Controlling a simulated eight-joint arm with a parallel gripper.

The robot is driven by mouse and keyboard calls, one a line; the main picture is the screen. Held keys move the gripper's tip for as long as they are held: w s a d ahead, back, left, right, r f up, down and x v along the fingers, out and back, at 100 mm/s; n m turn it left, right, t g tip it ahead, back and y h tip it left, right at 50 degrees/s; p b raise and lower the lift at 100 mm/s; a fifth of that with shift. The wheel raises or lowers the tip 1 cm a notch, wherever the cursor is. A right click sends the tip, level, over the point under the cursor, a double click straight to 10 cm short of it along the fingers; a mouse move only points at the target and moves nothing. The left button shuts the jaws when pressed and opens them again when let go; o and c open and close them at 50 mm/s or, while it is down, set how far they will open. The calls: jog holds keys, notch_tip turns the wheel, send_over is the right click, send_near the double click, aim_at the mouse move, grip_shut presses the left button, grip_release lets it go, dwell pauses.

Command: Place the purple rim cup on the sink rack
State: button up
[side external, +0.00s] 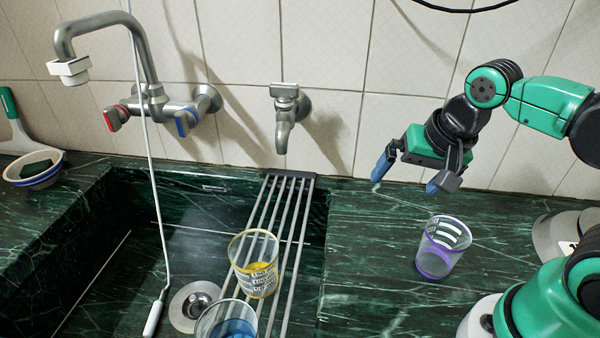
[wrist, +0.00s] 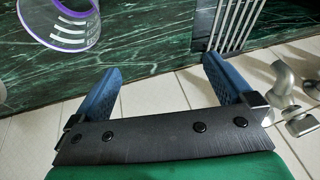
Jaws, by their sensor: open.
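The purple rim cup (side external: 441,247) is clear with white stripes and a purple rim and base. It stands upright on the green marble counter, right of the sink. It also shows at the top left of the wrist view (wrist: 62,22). My gripper (side external: 408,185) is open and empty, above the counter, behind and to the left of the cup, not touching it. Its blue fingers show in the wrist view (wrist: 162,85). The sink rack (side external: 295,225) is a set of metal bars across the right part of the sink; its near end is out of view.
A yellow rim cup (side external: 254,262) and a blue cup (side external: 228,322) stand at the rack's left side. A small tap (side external: 285,115) juts from the wall above the rack. The counter around the purple cup is clear.

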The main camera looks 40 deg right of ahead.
jog(key=w+n+t, duration=0.1)
jog(key=n, duration=0.1)
jog(key=w+n+t, duration=0.1)
jog(key=n, duration=0.2)
jog(key=w+a+n, duration=0.1)
jog(key=n, duration=0.2)
jog(key=shift+w+a+r+t+y, duration=0.1)
jog(key=shift+r+t+y, duration=0.2)
jog(key=shift+r+t, duration=0.1)
